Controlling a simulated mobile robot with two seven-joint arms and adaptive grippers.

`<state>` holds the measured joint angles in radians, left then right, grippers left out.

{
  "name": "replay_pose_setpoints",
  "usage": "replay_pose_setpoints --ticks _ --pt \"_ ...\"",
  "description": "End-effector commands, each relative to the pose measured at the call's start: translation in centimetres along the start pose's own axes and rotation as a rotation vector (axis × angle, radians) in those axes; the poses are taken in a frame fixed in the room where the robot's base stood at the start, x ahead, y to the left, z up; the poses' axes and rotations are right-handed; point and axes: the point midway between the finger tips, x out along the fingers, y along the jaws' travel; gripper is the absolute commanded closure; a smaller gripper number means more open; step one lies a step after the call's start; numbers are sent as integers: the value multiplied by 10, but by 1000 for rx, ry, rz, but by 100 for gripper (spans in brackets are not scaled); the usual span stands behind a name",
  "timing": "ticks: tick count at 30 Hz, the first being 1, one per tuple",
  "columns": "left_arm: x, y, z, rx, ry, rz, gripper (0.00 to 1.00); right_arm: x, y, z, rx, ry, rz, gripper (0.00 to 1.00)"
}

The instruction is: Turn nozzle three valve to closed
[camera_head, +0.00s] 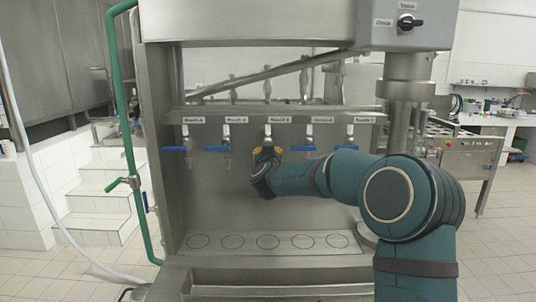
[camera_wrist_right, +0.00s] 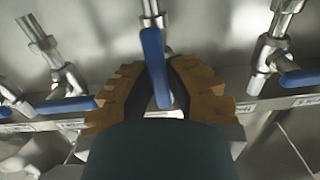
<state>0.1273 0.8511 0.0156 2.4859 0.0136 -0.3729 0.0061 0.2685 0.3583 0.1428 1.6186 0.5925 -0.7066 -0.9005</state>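A row of nozzles with blue lever handles hangs under a labelled shelf in the head view. The two handles left of the middle, such as the nozzle four handle (camera_head: 217,149), and the two on the right, such as the nozzle two handle (camera_head: 303,148), lie level. My right gripper (camera_head: 267,153) is at the middle nozzle, nozzle three (camera_head: 268,133), and hides its handle. In the right wrist view, the blue nozzle three handle (camera_wrist_right: 155,62) stands upright in the picture between the fingertips of the right gripper (camera_wrist_right: 161,72). Whether both fingers press on it is unclear. My left gripper is not in view.
Neighbouring blue handles (camera_wrist_right: 66,106) (camera_wrist_right: 300,79) sit close on both sides of my right gripper. Below is a drip tray (camera_head: 285,243) with circle marks and no cups. A control box with a knob (camera_head: 404,24) is at upper right. A green pipe (camera_head: 127,130) runs down the left.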

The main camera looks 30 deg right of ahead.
Motion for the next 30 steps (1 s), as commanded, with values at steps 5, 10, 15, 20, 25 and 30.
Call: replay_pose_setpoints --ticks 5,10,15,20,25,30 --pt "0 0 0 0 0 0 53 0 0 0 1 0 0 100" --pt "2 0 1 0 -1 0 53 0 0 0 24 1 0 100" --pt "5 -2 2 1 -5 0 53 0 -1 0 95 2 1 100" --pt "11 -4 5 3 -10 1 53 0 -4 0 210 3 0 100" --pt "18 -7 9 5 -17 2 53 0 -6 0 366 3 -1 100" --pt "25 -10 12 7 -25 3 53 0 -8 -2 529 3 0 100"
